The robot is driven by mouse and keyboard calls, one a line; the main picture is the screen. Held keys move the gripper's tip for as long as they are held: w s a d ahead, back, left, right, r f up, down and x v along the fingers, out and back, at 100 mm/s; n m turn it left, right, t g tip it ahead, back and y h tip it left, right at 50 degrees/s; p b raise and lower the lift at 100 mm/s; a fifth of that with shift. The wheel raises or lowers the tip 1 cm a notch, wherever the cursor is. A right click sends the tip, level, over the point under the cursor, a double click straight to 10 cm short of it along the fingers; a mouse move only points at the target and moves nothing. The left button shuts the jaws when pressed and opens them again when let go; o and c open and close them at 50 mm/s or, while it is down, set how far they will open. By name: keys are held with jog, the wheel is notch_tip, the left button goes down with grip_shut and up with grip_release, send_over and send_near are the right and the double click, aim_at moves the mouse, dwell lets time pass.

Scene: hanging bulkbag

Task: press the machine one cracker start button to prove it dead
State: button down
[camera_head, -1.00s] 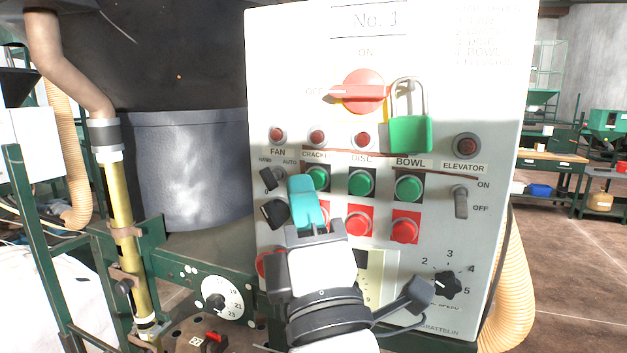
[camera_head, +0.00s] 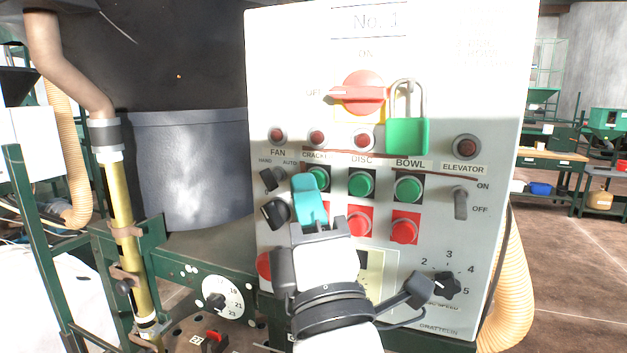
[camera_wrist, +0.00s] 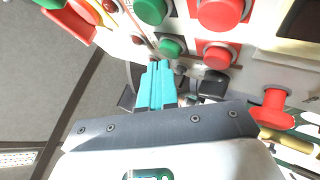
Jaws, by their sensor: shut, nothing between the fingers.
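The cracker start button (camera_head: 319,178) is the green button under the CRACKER label on the machine one panel; my fingertips hide part of it. It also shows in the wrist view (camera_wrist: 171,47), just beyond the fingertips. My gripper (camera_head: 304,184) has teal fingers, shut together and empty, pointing up at the panel. In the wrist view the closed fingers (camera_wrist: 153,75) end near that button's left edge. I cannot tell whether they touch it. The red isolator handle (camera_head: 358,93) points left to OFF, and a green padlock (camera_head: 408,136) hangs beside it.
The disc (camera_head: 361,183) and bowl (camera_head: 408,188) green buttons lie to the right, with red buttons (camera_head: 404,230) below. Two black fan switches (camera_head: 275,212) stick out left of my fingers. A red mushroom button (camera_wrist: 274,104) shows in the wrist view.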

jog(key=shift+w+d, duration=0.15)
jog(key=shift+w, duration=0.3)
dwell(0.5)
jog(key=shift+s, duration=0.15)
jog(key=shift+s+a, duration=0.25)
jog(key=shift+s, duration=0.45)
jog(key=shift+s, duration=0.1)
jog(key=shift+s+a+b, duration=0.1)
jog(key=shift+s+a, duration=0.2)
jog(key=shift+s, duration=0.45)
jog(key=shift+s+a+b, duration=0.15)
jog(key=shift+s+a, duration=0.1)
jog(key=shift+s, duration=0.5)
jog(key=shift+s+a+b, duration=0.1)
jog(key=shift+s+a, duration=0.2)
jog(key=shift+s, duration=0.45)
